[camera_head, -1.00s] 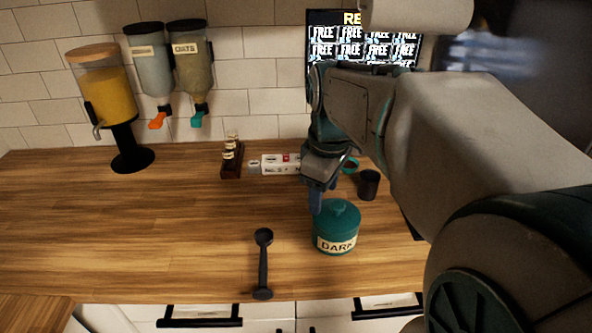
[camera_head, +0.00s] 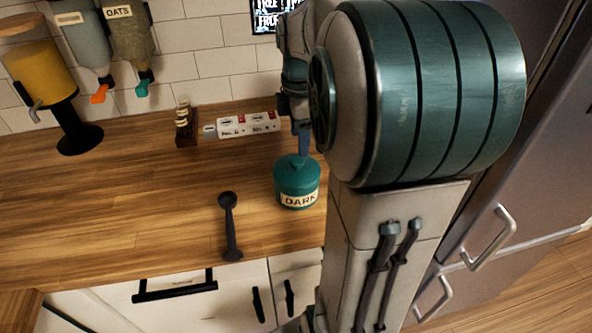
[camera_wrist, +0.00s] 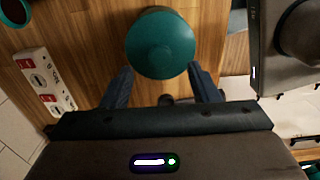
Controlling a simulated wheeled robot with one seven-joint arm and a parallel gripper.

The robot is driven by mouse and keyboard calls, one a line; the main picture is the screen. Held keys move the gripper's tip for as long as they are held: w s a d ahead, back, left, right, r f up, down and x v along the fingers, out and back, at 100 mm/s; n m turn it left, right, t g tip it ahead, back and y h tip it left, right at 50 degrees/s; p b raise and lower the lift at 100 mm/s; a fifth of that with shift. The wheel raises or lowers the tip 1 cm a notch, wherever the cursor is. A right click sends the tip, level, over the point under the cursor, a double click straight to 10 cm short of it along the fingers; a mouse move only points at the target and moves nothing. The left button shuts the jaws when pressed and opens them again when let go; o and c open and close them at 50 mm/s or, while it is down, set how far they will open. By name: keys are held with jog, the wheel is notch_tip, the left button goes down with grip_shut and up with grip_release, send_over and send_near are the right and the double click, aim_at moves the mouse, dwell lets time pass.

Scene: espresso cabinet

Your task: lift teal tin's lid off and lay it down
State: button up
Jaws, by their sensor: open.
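The teal tin (camera_head: 298,193) stands upright on the wooden counter, with a "DARK" label on its front. Its teal lid (camera_head: 296,164) is on top and has a small knob. In the wrist view the round lid (camera_wrist: 160,43) lies just beyond and between my fingertips. My gripper (camera_wrist: 160,80) is open and empty, with one blue-grey finger on each side of the tin's near edge. In the head view my gripper (camera_head: 304,140) points down at the tin's back edge, partly hidden by my arm. I cannot tell whether the fingers touch the lid.
A black scoop (camera_head: 230,225) lies left of the tin. A white power strip (camera_head: 249,124) and a dark rack of small bottles (camera_head: 186,124) are behind. Dispensers (camera_head: 50,80) stand at the back left. The counter left of the scoop is clear.

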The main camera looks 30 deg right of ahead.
aim_at(297, 159)
jog(key=shift+a+f, duration=0.15)
jog(key=shift+f, duration=1.3)
jog(key=shift+a+f, duration=0.15)
jog(key=shift+f, duration=1.3)
grip_shut()
